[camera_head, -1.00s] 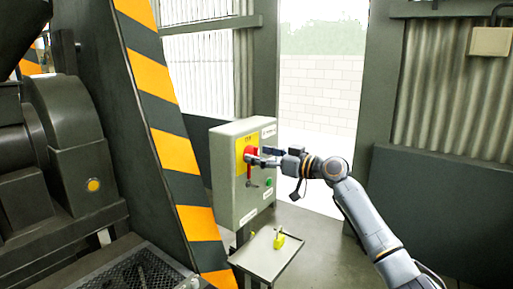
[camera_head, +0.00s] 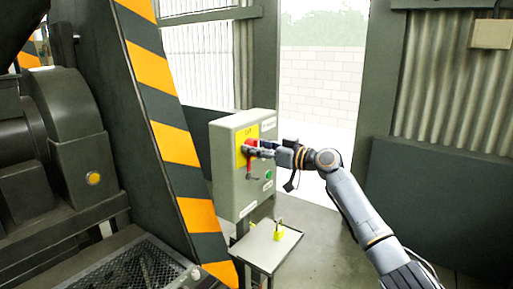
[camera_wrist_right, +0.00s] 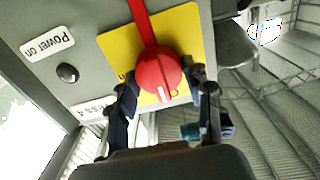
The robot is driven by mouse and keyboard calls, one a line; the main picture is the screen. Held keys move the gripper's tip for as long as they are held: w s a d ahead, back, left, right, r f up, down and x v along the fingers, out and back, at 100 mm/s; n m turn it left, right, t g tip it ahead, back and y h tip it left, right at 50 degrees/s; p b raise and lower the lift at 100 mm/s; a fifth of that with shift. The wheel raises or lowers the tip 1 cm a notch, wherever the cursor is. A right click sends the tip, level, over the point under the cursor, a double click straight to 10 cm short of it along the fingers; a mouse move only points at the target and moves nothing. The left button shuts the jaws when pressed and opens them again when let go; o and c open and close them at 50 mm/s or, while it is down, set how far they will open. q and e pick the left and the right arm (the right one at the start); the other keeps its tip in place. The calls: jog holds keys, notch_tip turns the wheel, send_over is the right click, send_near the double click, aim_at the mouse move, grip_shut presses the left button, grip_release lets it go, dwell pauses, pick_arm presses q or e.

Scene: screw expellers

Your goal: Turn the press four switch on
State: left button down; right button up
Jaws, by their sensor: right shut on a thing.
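The press four switch is a red rotary handle (camera_head: 249,155) on a yellow plate on the front of a grey control box (camera_head: 230,190). In the right wrist view the red knob (camera_wrist_right: 158,75) sits between the two fingers, with its red lever pointing to the top of the picture. My right gripper (camera_head: 257,150) is at the switch, its fingers (camera_wrist_right: 165,92) shut around the knob. A "Power on" label (camera_wrist_right: 47,43) and a dark round button (camera_wrist_right: 67,73) are beside the yellow plate (camera_wrist_right: 190,45). My left gripper is not in view.
A small tray table (camera_head: 265,247) with a yellow padlock-like item (camera_head: 278,232) stands below the box. A green button (camera_head: 268,175) is on the box's front. A striped orange-black beam (camera_head: 172,143) stands left. An open doorway is behind.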

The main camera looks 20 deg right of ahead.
jog(key=shift+m, duration=0.3)
jog(key=m, duration=0.3)
jog(key=shift+b, duration=0.35)
jog(key=m, duration=0.4)
jog(key=shift+w+d, duration=0.15)
jog(key=m+p, duration=0.2)
jog(key=m, duration=0.3)
jog(key=m+p, duration=0.2)
jog(key=m, duration=0.3)
jog(key=shift+d+f, duration=0.1)
jog(key=shift+f, duration=0.05)
jog(key=shift+p, duration=0.35)
jog(key=o, duration=1.1)
jog(key=shift+f, duration=0.1)
jog(key=shift+o, duration=0.2)
